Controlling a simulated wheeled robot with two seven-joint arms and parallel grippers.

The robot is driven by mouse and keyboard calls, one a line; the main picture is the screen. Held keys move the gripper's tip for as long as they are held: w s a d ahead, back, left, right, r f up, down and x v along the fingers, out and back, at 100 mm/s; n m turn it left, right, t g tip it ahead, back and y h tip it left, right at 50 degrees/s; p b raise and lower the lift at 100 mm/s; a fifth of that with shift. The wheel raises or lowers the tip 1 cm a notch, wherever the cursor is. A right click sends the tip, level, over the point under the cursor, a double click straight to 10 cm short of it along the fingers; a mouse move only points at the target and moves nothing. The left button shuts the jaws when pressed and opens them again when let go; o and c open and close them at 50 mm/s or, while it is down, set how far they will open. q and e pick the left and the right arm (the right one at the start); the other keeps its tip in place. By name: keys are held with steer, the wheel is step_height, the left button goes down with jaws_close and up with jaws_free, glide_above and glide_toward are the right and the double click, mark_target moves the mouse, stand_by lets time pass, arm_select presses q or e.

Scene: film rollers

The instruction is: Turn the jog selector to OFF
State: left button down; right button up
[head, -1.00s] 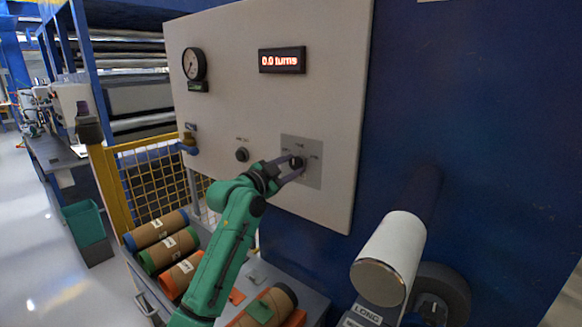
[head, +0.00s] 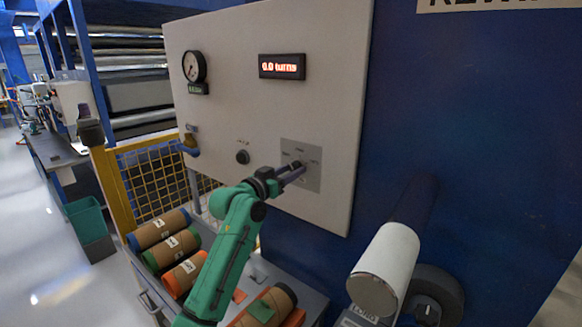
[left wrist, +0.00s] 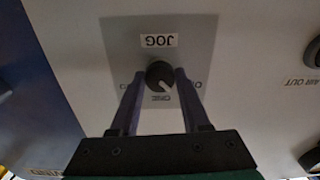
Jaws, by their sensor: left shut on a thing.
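The jog selector (left wrist: 160,74) is a small round black knob on a grey plate (left wrist: 200,38) with a JOG label (left wrist: 159,40), upside down in the left wrist view. Its white mark points down and slightly right there, near a small label below it; the side labels are partly hidden by the fingers. In the head view the grey plate (head: 313,180) is on the white panel. My left gripper (head: 297,167) is at the knob, its two dark fingers shut on it from both sides. My right gripper is not in view.
The white panel (head: 240,100) carries a gauge (head: 194,67), a display (head: 282,66) reading 0.0 turns and another black knob (head: 242,157). A white roller (head: 385,265) sticks out at lower right. Brown rolls (head: 172,248) lie on a cart below.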

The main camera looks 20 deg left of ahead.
arm_select(q)
steer(key=shift+n+p, duration=0.75)
steer(key=shift+n, duration=0.95)
steer(key=shift+f, duration=0.1)
steer(key=shift+c, duration=1.9)
jaws_free()
steer(key=shift+s, duration=0.1)
steer(key=b+v, duration=0.5)
steer(key=v, duration=0.9)
steer(key=shift+s+b, duration=0.2)
steer(key=shift+b, duration=0.15)
